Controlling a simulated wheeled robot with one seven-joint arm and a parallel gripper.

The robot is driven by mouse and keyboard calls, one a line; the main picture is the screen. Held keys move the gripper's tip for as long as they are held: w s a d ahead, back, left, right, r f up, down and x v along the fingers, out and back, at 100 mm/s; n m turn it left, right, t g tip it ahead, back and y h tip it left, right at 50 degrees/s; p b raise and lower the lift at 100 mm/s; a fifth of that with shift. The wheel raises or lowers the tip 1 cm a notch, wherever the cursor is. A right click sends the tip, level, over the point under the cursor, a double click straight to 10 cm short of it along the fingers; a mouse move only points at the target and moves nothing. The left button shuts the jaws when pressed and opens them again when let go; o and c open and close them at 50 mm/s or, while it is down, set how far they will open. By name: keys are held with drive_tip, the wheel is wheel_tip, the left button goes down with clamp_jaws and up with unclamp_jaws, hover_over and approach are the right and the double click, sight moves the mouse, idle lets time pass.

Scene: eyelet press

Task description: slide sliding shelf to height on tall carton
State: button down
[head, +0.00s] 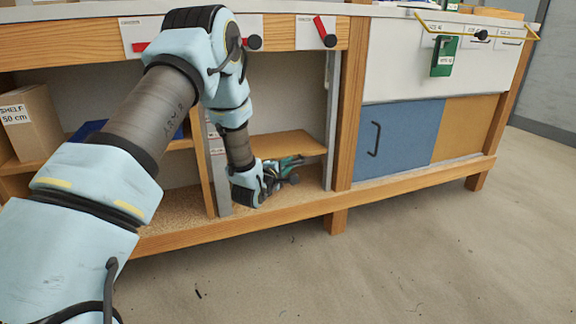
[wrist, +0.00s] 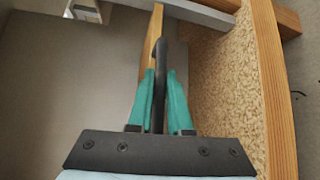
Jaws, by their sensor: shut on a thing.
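The sliding shelf (head: 292,144) is a light wooden board set level, low in the open middle bay. In the wrist view the shelf (wrist: 151,48) shows nearly edge-on. My gripper (head: 290,166) is at its front edge, with green fingers on both sides of a dark handle (wrist: 158,60) and shut on it. The fingers partly hide the handle. The tall carton (head: 38,118) is a brown box at the far left, labelled "SHELF 50 cm". It stands upright on another wooden shelf.
Grey upright rails (head: 329,120) flank the bay, with a speckled bottom board (head: 305,181) below the shelf. Two red levers with black knobs (head: 325,32) are on the top rail. A blue door (head: 400,140) is at the right. The floor in front is clear.

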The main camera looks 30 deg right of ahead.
wheel_tip(320, 180, up, 10)
drive_tip(key=p, duration=0.7)
drive_tip(key=shift+r, duration=0.15)
drive_tip(key=c, duration=0.9)
unclamp_jaws()
drive_tip(key=shift+o, duration=0.3)
drive_tip(key=p+v, duration=0.2)
drive_tip(key=v, duration=0.8)
drive_tip(key=shift+s+a+p, duration=0.3)
drive_tip(key=shift+p, duration=0.1)
drive_tip(key=shift+w, duration=0.1)
